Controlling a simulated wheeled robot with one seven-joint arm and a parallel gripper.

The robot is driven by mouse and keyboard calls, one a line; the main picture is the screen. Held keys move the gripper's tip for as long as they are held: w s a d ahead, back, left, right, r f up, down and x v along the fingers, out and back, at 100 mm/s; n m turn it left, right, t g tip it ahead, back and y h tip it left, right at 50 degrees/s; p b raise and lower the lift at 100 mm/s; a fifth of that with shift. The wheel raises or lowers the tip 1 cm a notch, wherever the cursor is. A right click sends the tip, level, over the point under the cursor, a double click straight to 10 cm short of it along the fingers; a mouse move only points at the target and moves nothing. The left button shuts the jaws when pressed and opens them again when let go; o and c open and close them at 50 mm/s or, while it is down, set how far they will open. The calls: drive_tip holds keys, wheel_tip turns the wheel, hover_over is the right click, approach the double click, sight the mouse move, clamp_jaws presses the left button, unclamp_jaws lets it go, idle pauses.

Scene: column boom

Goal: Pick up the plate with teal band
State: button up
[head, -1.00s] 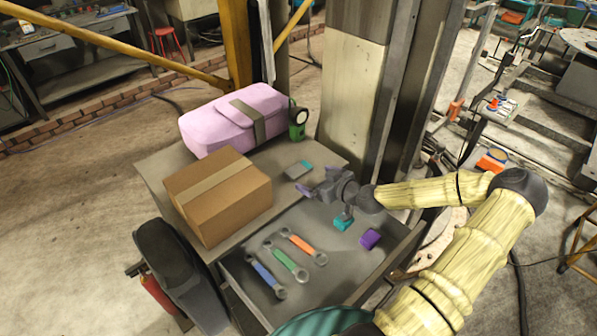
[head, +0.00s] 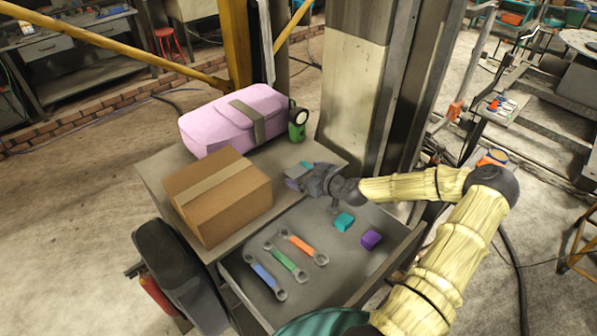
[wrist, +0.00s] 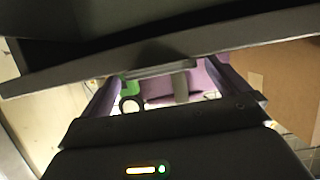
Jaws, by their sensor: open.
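The plate with teal band (head: 306,164) is a small flat grey piece with a teal strip. It lies on the grey cabinet top near its right corner in the head view, partly hidden by my gripper. My gripper (head: 291,179) is open and low at the front edge of the top, with its fingers beside or over the plate; contact cannot be told. In the wrist view my gripper (wrist: 160,82) shows its two fingers spread apart. A thin dark grey shape between them may be the plate edge-on; its teal band does not show there.
A cardboard box (head: 220,195), pink bag (head: 228,120) and green lantern (head: 297,122) stand on the cabinet top (head: 160,165). The open drawer (head: 325,270) below holds several wrenches, a teal block (head: 344,221) and a purple block (head: 371,239). A column (head: 352,95) rises behind.

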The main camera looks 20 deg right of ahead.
drive_tip(key=shift+c, duration=0.4)
drive_tip(key=c, duration=1.2)
drive_tip(key=shift+r, duration=0.1)
wheel_tip(320, 180, up, 10)
drive_tip(key=b, duration=0.1)
drive_tip(key=shift+b, duration=0.4)
